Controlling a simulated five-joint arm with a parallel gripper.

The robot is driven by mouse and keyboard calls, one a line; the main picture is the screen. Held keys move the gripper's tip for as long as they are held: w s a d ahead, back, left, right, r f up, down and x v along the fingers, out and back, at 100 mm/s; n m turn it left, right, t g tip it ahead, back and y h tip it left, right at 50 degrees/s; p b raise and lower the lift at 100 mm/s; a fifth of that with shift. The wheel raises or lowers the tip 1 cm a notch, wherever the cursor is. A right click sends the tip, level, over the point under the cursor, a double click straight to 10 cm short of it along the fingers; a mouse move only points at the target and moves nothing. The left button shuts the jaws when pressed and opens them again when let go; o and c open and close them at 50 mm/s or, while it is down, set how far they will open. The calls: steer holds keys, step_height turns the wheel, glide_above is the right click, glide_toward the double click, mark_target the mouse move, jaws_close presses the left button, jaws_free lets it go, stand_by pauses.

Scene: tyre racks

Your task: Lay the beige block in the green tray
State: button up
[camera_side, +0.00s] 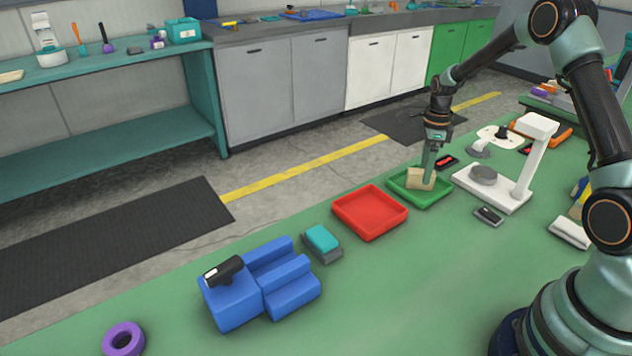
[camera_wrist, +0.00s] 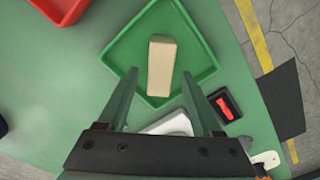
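The beige block (camera_side: 420,179) is inside the green tray (camera_side: 446,194), which lies on the green table. In the wrist view the block (camera_wrist: 162,58) sits near the middle of the tray (camera_wrist: 120,52), within its rim. My gripper (camera_side: 428,170) is low over the tray, at the block. In the wrist view my gripper (camera_wrist: 159,74) has its two fingers apart, one on each side of the block's near end, with green gaps showing between fingers and block. The block's underside is hidden.
A red tray (camera_side: 370,212) lies just left of the green tray. A white stand (camera_side: 507,185) is close on its right. A small black box with a red piece (camera_wrist: 225,105) is near the tray. Blue steps (camera_side: 265,285) and a teal block (camera_side: 322,240) are farther left.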

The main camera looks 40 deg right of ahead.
steer(key=s+a+r+n+t, duration=0.1)
steer(key=a+r+n, duration=0.2)
steer(key=r, duration=0.6)
steer(key=s+a+r+n, duration=0.1)
steer(key=a+r+n, duration=0.1)
steer(key=r, duration=0.6)
steer(key=s+a+r+n+t, duration=0.2)
steer(key=s+a+n, duration=0.4)
steer(key=n, duration=0.5)
steer(key=s+a+r+n+t, duration=0.2)
steer(key=s+a+n, duration=0.5)
steer(key=a+n, duration=0.2)
steer(key=shift+a+n+t, duration=0.25)
steer(key=shift+n+t, duration=0.05)
steer(key=shift+n, duration=0.7)
